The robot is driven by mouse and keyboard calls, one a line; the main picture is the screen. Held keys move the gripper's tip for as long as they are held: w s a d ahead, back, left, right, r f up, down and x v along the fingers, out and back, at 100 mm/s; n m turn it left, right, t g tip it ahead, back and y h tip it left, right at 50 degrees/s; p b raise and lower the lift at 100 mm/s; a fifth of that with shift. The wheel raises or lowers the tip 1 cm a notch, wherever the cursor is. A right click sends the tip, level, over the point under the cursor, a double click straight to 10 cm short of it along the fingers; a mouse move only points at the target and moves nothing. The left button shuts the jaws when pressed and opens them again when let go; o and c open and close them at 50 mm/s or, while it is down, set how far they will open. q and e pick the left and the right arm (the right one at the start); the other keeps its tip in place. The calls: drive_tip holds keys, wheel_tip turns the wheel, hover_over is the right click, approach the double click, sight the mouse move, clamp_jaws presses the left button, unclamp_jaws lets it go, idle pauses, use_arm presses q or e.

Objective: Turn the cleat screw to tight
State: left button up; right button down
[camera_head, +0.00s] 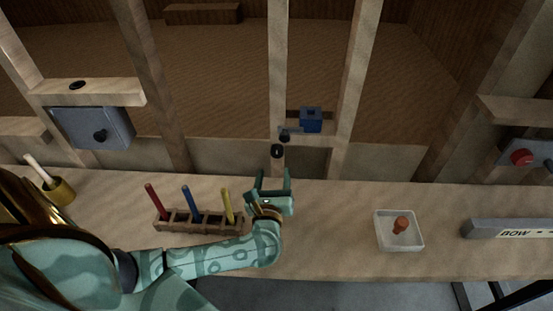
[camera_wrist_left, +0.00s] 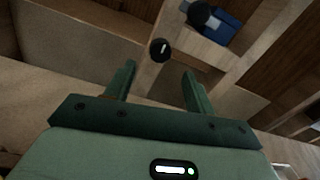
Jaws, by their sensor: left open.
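A small black round screw head (camera_head: 277,151) with a pale mark sits on the front of a wooden upright post, just above the bench; I take it for the cleat screw. In the left wrist view the screw (camera_wrist_left: 160,50) lies just beyond the fingertips, and its pale line stands nearly upright, slightly tilted. My left gripper (camera_head: 272,174) is just below the screw in the head view. Its two green fingers are apart with nothing between them, and it also shows in the left wrist view (camera_wrist_left: 158,72). My right gripper is not in view.
A blue block (camera_head: 311,119) and a black knob (camera_head: 285,136) sit close above the screw. A wooden rack (camera_head: 198,222) with red, blue and yellow sticks stands left of my gripper. A white tray (camera_head: 382,241) holds an orange piece. The bench between gripper and tray is clear.

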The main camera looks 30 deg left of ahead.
sight(277, 155)
use_arm(q)
drive_tip(key=x, duration=0.6)
drive_tip(key=shift+w+a+b, duration=0.15)
drive_tip(key=shift+w+b, duration=0.2)
drive_tip(key=shift+b, duration=0.05)
drive_tip(key=c, duration=1)
